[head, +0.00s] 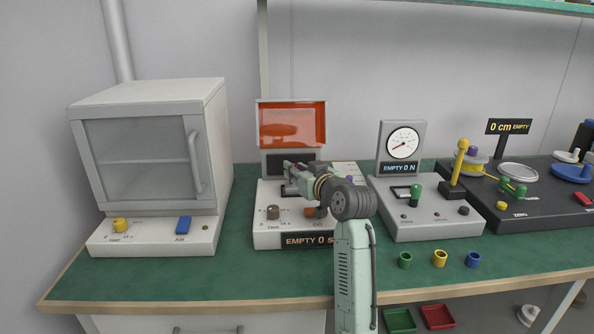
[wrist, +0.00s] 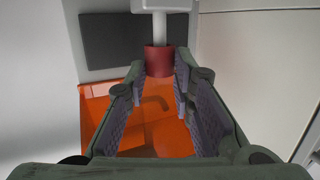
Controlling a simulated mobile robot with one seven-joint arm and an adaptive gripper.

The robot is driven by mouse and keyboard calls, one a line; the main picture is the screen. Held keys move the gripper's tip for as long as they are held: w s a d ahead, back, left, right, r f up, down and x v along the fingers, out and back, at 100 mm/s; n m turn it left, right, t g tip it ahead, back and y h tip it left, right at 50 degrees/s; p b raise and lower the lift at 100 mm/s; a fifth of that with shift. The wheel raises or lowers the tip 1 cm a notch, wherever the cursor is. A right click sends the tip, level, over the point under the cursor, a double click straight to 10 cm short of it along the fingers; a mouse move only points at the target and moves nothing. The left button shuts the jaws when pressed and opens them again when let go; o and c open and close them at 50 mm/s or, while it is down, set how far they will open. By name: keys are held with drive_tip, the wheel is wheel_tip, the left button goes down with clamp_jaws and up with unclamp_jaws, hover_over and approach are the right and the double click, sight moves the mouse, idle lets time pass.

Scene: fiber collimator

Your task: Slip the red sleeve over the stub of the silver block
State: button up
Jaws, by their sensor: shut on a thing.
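The red sleeve (wrist: 159,62) is between the fingertips of my gripper (wrist: 160,72) in the wrist view, and the gripper is shut on it. A pale grey stem, which looks like the stub (wrist: 160,28) of the silver block (wrist: 165,5), meets the sleeve's upper end in that view. I cannot tell whether the stem is inside the sleeve or only lined up with it. In the head view my gripper (head: 292,177) is over the station with the raised orange cover (head: 292,125). The sleeve and block cannot be made out there.
A white cabinet (head: 150,140) stands at left. A gauge station (head: 430,215) is at right, with a black board (head: 535,205) beyond it. Green (head: 405,260), yellow (head: 439,258) and blue (head: 473,260) sleeves stand near the table's front edge. The green tabletop (head: 190,285) is clear at front left.

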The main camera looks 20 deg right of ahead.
drive_tip(key=o, duration=0.8)
drive_tip(key=shift+o, duration=0.5)
drive_tip(key=o, duration=0.5)
drive_tip(key=shift+r, duration=0.15)
wheel_tip(320, 180, up, 7)
drive_tip(key=p, duration=0.5)
idle(0.4)
